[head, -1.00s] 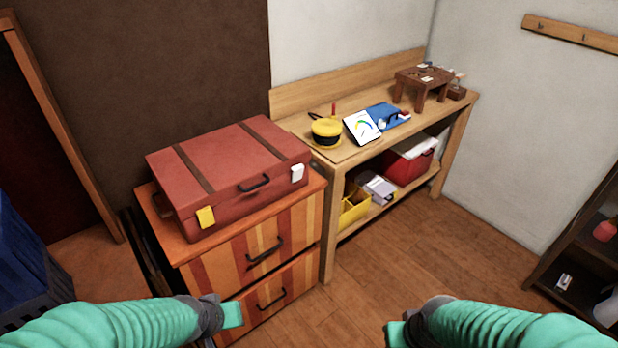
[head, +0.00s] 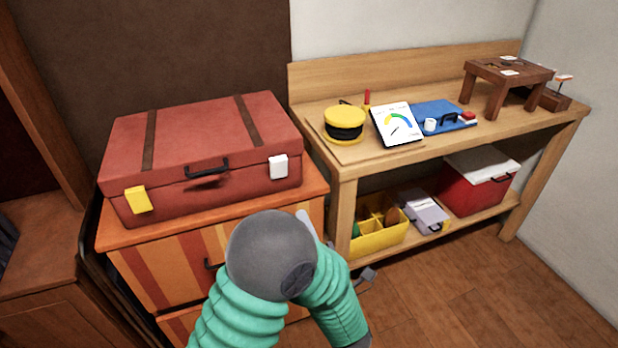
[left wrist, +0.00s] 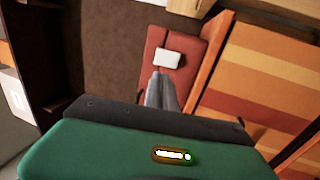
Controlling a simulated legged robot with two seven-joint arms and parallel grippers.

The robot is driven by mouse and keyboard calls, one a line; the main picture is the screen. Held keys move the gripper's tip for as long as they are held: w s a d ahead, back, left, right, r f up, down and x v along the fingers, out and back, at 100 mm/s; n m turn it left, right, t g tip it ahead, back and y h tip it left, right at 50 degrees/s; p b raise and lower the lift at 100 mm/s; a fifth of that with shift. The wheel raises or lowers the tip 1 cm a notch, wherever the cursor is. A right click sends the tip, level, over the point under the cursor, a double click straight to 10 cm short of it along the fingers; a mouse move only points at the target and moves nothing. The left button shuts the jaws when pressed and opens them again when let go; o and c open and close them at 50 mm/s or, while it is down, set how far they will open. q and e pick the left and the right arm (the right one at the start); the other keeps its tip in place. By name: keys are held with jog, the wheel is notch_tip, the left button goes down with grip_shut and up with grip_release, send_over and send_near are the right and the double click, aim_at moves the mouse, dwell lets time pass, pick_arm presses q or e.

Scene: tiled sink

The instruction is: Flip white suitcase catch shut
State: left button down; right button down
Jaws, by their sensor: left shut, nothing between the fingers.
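The red suitcase (head: 230,125) lies closed on the striped drawer cabinet. Its white catch (head: 278,167) is at the right of the front face, near the lid seam; whether it is latched is unclear. A yellow catch (head: 138,200) is at the left of that face. My left gripper (head: 303,217) is mostly hidden behind my own arm, below and right of the white catch. In the left wrist view, its grey fingers (left wrist: 161,90) are together and empty, pointing at the white catch (left wrist: 168,58), with little or no visible gap. My right gripper is not seen.
The striped cabinet (head: 170,265) carries the suitcase, which has a dark handle (head: 206,170) between the catches. A wooden workbench (head: 350,165) stands to the right with a yellow-black round object (head: 344,123), a gauge card (head: 397,125) and a blue board (head: 437,115). Floor at lower right is clear.

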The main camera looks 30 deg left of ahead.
pick_arm(q)
send_near(279, 165)
jog(key=x, duration=0.6)
jog(key=shift+w+a+b, duration=0.2)
jog(key=shift+a+b, duration=0.1)
jog(key=shift+a, duration=0.1)
jog(key=shift+w, duration=0.1)
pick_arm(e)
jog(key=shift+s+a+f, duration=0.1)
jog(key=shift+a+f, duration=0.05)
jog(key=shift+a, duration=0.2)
pick_arm(q)
jog(key=shift+d, duration=0.1)
